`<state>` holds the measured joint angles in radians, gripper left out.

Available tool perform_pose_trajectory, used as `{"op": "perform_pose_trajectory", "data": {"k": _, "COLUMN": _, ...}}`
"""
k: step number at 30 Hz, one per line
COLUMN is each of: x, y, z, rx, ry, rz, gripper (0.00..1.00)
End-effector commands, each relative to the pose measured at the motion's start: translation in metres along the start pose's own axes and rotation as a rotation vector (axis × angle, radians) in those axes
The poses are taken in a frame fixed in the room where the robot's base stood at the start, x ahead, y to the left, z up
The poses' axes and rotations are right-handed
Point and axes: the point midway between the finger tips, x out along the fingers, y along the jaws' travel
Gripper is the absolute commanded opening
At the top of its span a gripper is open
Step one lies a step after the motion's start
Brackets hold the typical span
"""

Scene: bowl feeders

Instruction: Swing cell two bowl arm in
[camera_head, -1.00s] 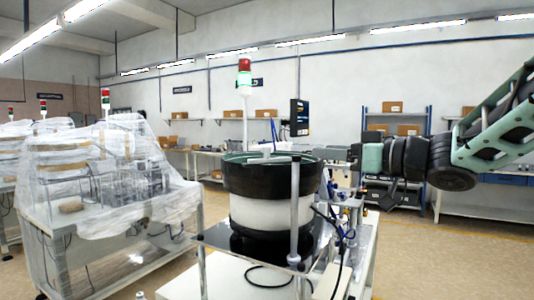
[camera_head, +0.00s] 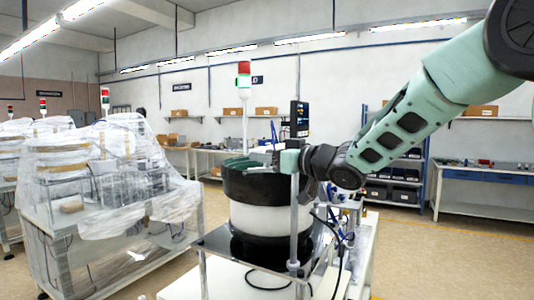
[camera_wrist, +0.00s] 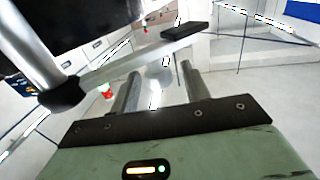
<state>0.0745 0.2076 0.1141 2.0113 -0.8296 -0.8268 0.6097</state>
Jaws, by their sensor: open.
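Cell two's bowl feeder has a black bowl (camera_head: 262,187) with a green rim on a white drum. An upright metal post (camera_head: 294,222) stands at its near right side. In the wrist view, the post's dark collar (camera_wrist: 62,95) carries the slim grey bowl arm (camera_wrist: 135,66), which has a black end block (camera_wrist: 185,31). My gripper (camera_head: 275,158) is by the post top, at the bowl's rim level. Its two rod fingers (camera_wrist: 158,70) are apart, with the bowl arm crossing close to their tips. I cannot tell whether they touch it.
A plastic-wrapped machine (camera_head: 105,170) stands at the left. A red-topped signal tower (camera_head: 244,80) and a dark monitor (camera_head: 299,118) rise behind the feeder. Cables (camera_head: 340,240) hang at the feeder table's right. Floor is clear at right.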

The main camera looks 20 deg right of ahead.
Motion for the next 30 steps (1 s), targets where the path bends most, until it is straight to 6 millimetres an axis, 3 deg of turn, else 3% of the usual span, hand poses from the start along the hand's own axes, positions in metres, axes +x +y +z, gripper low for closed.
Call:
{"op": "perform_pose_trajectory", "data": {"k": 10, "x": 0.0036, "y": 0.0, "z": 0.0008, "rx": 0.0, "ry": -0.001, "rz": 0.0, "gripper": 0.47}}
{"op": "perform_pose_trajectory", "data": {"k": 15, "x": 0.0034, "y": 0.0, "z": 0.0007, "rx": 0.0, "ry": -0.001, "rz": 0.0, "gripper": 0.0}}
{"op": "perform_pose_trajectory", "data": {"k": 30, "x": 0.0089, "y": 0.0022, "z": 0.0064, "rx": -0.002, "ry": 0.002, "rz": 0.079, "gripper": 0.0}}
